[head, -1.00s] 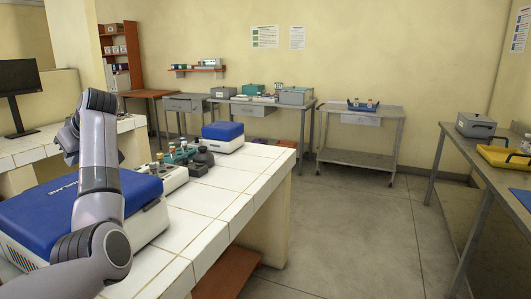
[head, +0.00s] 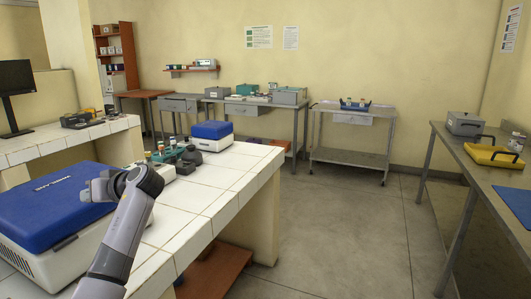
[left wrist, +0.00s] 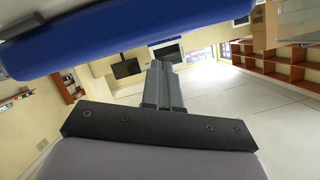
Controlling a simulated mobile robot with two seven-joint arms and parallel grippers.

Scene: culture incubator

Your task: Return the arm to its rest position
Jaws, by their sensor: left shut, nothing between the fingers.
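My left arm rises from the bottom of the head view and bends at the wrist. Its gripper (head: 95,189) is in front of the blue-lidded white incubator box (head: 50,205) on the tiled bench (head: 205,195). In the left wrist view the two grey fingers of the left gripper (left wrist: 164,72) lie together with nothing between them. A blue surface (left wrist: 150,32), which looks like the box's lid, fills the top of that view, close to the gripper. My right gripper is not in view.
Tubes in a green rack (head: 172,155) and a smaller blue-lidded box (head: 212,135) stand further along the bench. A steel cart (head: 350,155) is at the back. A side table holds a yellow tray (head: 495,156). The floor between is clear.

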